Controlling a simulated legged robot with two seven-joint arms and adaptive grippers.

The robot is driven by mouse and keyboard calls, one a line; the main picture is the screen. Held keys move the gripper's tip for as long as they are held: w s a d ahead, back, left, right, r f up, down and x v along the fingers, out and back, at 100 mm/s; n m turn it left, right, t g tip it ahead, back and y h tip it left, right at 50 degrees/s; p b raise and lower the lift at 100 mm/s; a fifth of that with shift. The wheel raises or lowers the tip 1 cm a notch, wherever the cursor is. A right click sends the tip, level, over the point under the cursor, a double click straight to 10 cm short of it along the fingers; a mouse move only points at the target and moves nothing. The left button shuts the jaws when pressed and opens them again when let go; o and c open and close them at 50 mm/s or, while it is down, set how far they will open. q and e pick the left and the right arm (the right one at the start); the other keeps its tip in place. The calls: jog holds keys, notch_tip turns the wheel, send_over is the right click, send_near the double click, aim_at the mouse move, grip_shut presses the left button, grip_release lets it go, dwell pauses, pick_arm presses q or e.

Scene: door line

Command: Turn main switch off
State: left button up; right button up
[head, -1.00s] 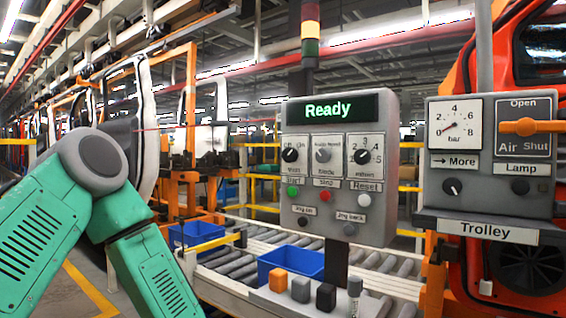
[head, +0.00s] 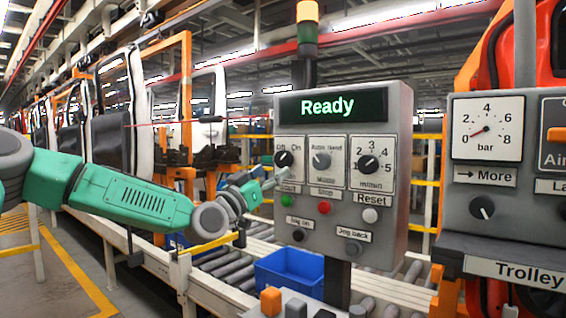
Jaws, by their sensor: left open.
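The main switch (head: 284,158) is the black round knob at the left of the grey control box (head: 398,215), under the "Ready" display (head: 330,106). "Off" and "On" are printed near it; its pointer is too small to read surely. My left gripper (head: 276,178) is open, its fingertips just below the knob and in front of the left dial plate. I cannot tell whether they touch the box. The gripper hides part of the plate's lower label. My right gripper is not in view.
Beside the switch are a mode knob (head: 321,159) and a speed knob (head: 368,163). Below are green (head: 286,200), red (head: 324,207) and white (head: 370,215) buttons. The trolley panel (head: 487,200) stands at the right. A blue bin (head: 290,272) sits on the rollers below.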

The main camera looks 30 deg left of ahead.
aim_at(281, 163)
pick_arm(q)
jog(key=x, duration=0.5)
jog(key=shift+s+d, duration=0.1)
jog(key=shift+w+r, duration=0.2)
jog(key=shift+w, duration=0.15)
jog(key=shift+w+a, duration=0.45)
jog(key=shift+a, duration=0.2)
jog(key=shift+d, duration=0.25)
jog(key=shift+d+r, duration=0.1)
jog(key=shift+d, duration=0.15)
jog(key=c, duration=1.2)
